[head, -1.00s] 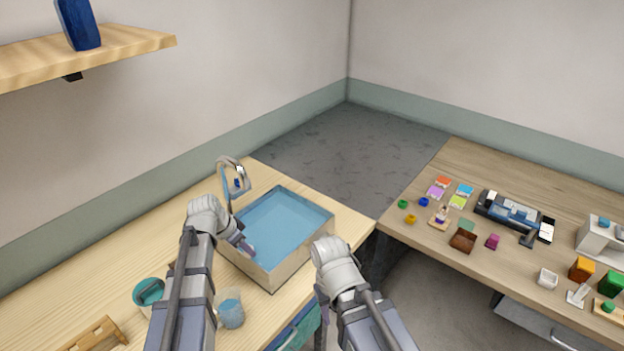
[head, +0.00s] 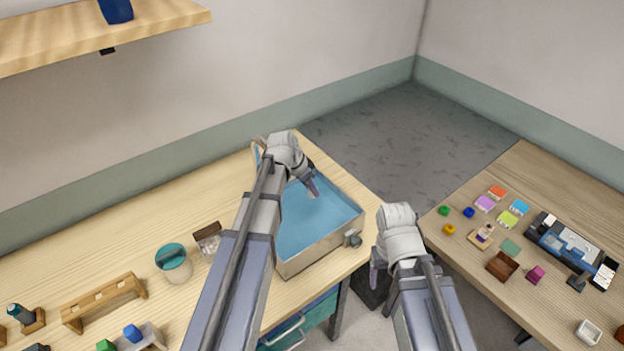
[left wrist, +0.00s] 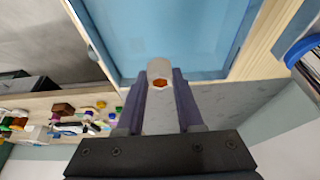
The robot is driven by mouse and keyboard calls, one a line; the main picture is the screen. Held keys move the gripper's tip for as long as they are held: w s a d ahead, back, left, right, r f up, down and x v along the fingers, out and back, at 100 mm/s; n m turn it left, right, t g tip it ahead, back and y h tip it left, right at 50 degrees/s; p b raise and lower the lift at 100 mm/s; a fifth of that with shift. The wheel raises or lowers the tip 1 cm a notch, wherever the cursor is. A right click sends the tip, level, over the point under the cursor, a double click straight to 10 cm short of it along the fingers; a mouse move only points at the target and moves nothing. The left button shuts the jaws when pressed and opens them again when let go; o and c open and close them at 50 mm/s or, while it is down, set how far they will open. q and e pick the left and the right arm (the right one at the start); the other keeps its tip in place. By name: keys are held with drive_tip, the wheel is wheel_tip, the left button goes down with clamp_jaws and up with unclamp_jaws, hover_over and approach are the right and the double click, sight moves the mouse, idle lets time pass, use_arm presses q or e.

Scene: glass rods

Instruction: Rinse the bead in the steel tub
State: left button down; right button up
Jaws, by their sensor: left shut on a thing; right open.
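The steel tub (head: 320,250) stands on the left wooden table, with blue water or a blue inside showing. My left gripper (head: 312,188) is over the tub's interior, shut on a small pale piece, likely the bead. In the left wrist view the pale piece (left wrist: 159,70) is rounded with an orange-red centre, between the purple fingers (left wrist: 158,100), against the blue tub interior (left wrist: 165,35). Whether it touches the water cannot be told. My right gripper (head: 376,275) is open and empty, right of the tub beyond the table edge.
A grey knob-like part (head: 352,238) is at the tub's near right side. A teal-lidded jar (head: 174,262), brown box (head: 208,238) and wooden rack (head: 103,301) stand left. Small coloured items cover the right table.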

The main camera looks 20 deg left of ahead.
use_arm(q)
drive_tip(key=shift+f+b, duration=7.55)
drive_tip(key=shift+b, duration=0.2)
drive_tip(key=shift+s+a, duration=0.8)
drive_tip(key=shift+s, duration=0.2)
drive_tip(key=shift+s+a, duration=0.8)
drive_tip(key=shift+s, duration=0.2)
drive_tip(key=shift+w, duration=0.1)
drive_tip(key=shift+w+d, duration=0.8)
drive_tip(key=shift+w, duration=0.15)
drive_tip(key=shift+w+d, duration=0.75)
drive_tip(key=shift+w, duration=0.2)
drive_tip(key=shift+s, duration=0.1)
drive_tip(key=shift+s+a, duration=0.8)
drive_tip(key=shift+s, duration=0.15)
drive_tip(key=shift+s+a, duration=0.75)
drive_tip(key=shift+s, duration=0.2)
drive_tip(key=shift+w+d, duration=0.1)
drive_tip(key=shift+w, duration=0.05)
